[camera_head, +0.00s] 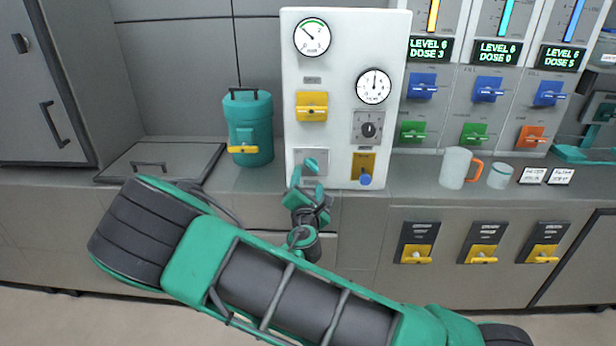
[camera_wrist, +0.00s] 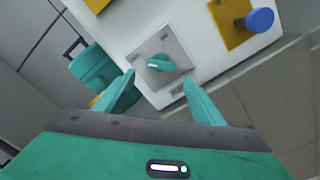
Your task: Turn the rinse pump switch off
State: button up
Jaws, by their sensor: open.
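A teal rotary switch (camera_head: 311,165) sits on a grey plate at the lower left of the white panel (camera_head: 340,140). I cannot read a rinse pump label on it. In the wrist view the switch (camera_wrist: 160,63) has a white mark on one end of its handle, and the handle lies roughly level in that tilted picture. My gripper (camera_head: 308,183) is open and empty in front of the switch. In the wrist view its two fingertips (camera_wrist: 159,80) are spread, pointing toward the switch, and seem apart from it. In the head view the gripper partly covers the plate.
The panel also holds two gauges (camera_head: 374,86), a yellow lever (camera_head: 312,107), a black dial (camera_head: 368,129) and a blue knob (camera_head: 365,179) on a yellow plate. A teal canister (camera_head: 250,125) stands left. A mug (camera_head: 455,167) and cup (camera_head: 499,175) stand right on the counter.

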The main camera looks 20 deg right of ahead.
jog(key=shift+v, duration=2.05)
jog(key=s+d+m+g+h, duration=0.2)
jog(key=d+m+g+h, duration=0.15)
jog(key=d+m, duration=0.45)
jog(key=s+d+f+m+g, duration=0.3)
jog(key=s+d+m+g, duration=0.85)
jog(key=s+d, duration=0.55)
jog(key=s+a+r+m+g+y, duration=0.1)
jog(key=s+r+m+y, duration=0.3)
jog(key=s, duration=0.6)
jog(key=s+a+r+m+g+y, duration=0.1)
jog(key=s+a+r+m+y, duration=0.2)
jog(key=s, duration=0.8)
notch_tip(320, 180, up, 3)
jog(key=m+y, duration=0.2)
jog(key=m, duration=0.1)
jog(key=shift+s+a, duration=0.2)
jog(key=shift+m, duration=0.25)
